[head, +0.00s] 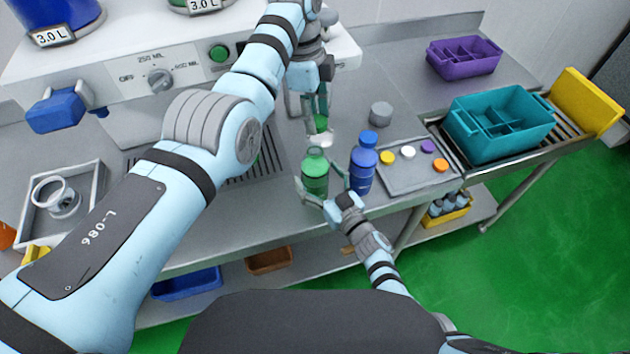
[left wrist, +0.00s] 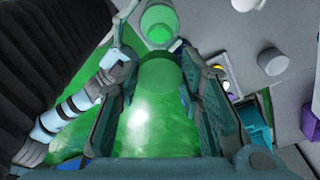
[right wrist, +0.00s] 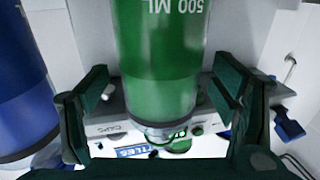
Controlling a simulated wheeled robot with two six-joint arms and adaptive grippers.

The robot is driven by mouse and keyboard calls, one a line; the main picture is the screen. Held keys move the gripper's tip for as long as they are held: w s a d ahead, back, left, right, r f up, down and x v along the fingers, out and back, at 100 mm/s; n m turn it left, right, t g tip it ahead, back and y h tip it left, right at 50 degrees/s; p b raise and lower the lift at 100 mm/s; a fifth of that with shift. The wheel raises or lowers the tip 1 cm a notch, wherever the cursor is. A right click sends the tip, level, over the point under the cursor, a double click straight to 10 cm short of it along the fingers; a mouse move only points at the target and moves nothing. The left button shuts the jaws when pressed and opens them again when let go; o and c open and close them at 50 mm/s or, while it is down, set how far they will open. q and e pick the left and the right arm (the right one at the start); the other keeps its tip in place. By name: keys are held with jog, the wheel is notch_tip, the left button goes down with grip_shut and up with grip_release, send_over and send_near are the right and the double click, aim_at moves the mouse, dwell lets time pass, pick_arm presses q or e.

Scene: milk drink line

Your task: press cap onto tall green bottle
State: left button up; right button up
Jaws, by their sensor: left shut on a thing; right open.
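The green bottle (head: 315,178) stands upright on the counter near its front edge. It fills the middle of the right wrist view (right wrist: 162,50), marked 500 ML. My right gripper (head: 322,195) is open, with one finger on each side of it. My left gripper (head: 318,108) points down above and behind the bottle, shut on a small green piece (head: 320,123) that looks like the cap. That piece shows between the fingers in the left wrist view (left wrist: 161,72), apart from the bottle's round top (left wrist: 159,24). The fingers hide part of the cap.
A blue bottle (head: 362,172) stands close to the right of the green one. A tray (head: 405,178) with several coloured caps and a grey cylinder (head: 381,113) are further right. The dispenser (head: 120,85) stands behind. A teal crate (head: 480,145) is at the right.

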aim_at(314, 147)
jog(key=c, duration=1.8)
pick_arm(q)
jog(key=shift+a+f, duration=0.2)
jog(key=shift+f, duration=2.25)
jog(key=shift+f, duration=0.1)
jog(key=shift+f, duration=0.8)
jog(key=shift+f, duration=0.6)
jog(key=o, duration=0.8)
jog(key=shift+o, duration=0.2)
